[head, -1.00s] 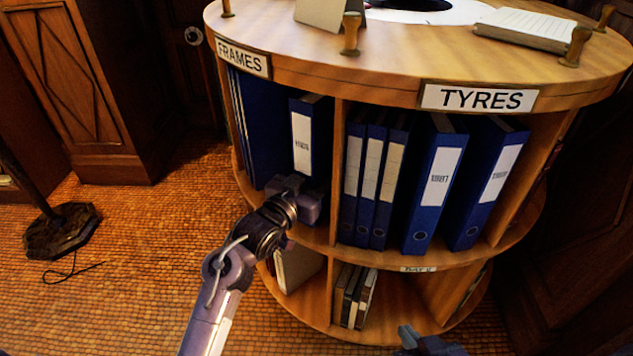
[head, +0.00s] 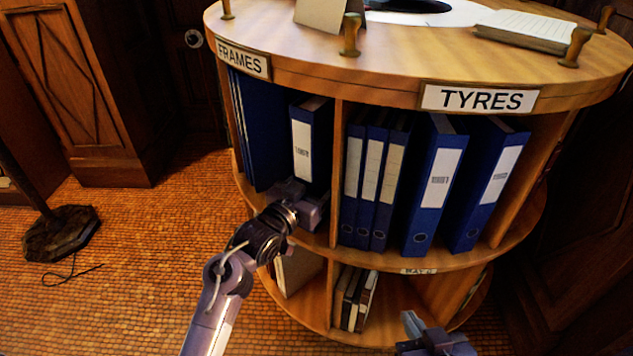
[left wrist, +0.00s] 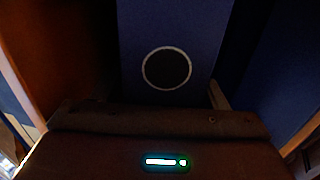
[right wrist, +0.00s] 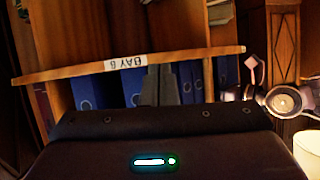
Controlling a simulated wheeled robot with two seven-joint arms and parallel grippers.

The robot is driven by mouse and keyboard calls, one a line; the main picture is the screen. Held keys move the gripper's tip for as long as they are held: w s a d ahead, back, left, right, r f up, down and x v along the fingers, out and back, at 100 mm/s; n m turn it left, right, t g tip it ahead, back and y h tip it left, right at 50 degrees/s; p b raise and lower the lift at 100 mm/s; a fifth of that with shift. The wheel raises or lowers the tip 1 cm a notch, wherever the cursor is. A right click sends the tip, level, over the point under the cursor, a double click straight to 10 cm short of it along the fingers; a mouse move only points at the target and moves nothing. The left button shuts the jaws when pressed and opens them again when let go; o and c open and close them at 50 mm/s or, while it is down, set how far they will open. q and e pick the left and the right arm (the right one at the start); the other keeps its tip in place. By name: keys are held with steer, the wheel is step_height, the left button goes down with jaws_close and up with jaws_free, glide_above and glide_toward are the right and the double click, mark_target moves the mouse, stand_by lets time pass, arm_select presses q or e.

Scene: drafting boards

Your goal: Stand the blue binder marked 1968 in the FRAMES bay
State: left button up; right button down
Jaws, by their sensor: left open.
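A blue binder (head: 319,140) with a white label stands roughly upright in the FRAMES bay, beside the wooden divider. The small print on its label is too blurred to read for certain. The FRAMES sign (head: 243,59) is on the rim above. My left gripper (head: 306,200) is in front of the lower spine, and its tips are hard to see there. In the left wrist view the spine with its dark finger ring (left wrist: 167,68) is straight ahead, and the jaws are open. My right gripper (head: 412,324) is low and away from the binders, its fingers together and empty.
More blue binders (head: 262,140) stand at the left of the FRAMES bay. Several blue binders (head: 436,190) fill the bay under the TYRES sign (head: 478,98). Books (head: 355,298) stand on the lower shelf. The floor to the left is mostly open, with a stand base (head: 62,232).

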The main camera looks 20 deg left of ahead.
arm_select(q)
steer(key=shift+r, duration=0.1)
steer(key=p+v, duration=0.2)
steer(key=v, duration=1)
steer(key=s+d+f+g, duration=0.6)
steer(key=s+f, duration=0.3)
steer(key=s+d+f+m+g+y, duration=0.1)
steer(key=s+d+f+g, duration=0.5)
steer(key=s+f, duration=0.3)
steer(key=shift+m+y, duration=0.3)
arm_select(e)
steer(key=s+d+f+g+h, duration=0.2)
steer(key=s+f+g, duration=0.4)
steer(key=s+f, duration=0.2)
steer(key=shift+s+d+f+h, duration=0.2)
steer(key=shift+s+f+h, duration=0.15)
steer(key=shift+f, duration=0.25)
arm_select(q)
steer(key=shift+w, duration=0.1)
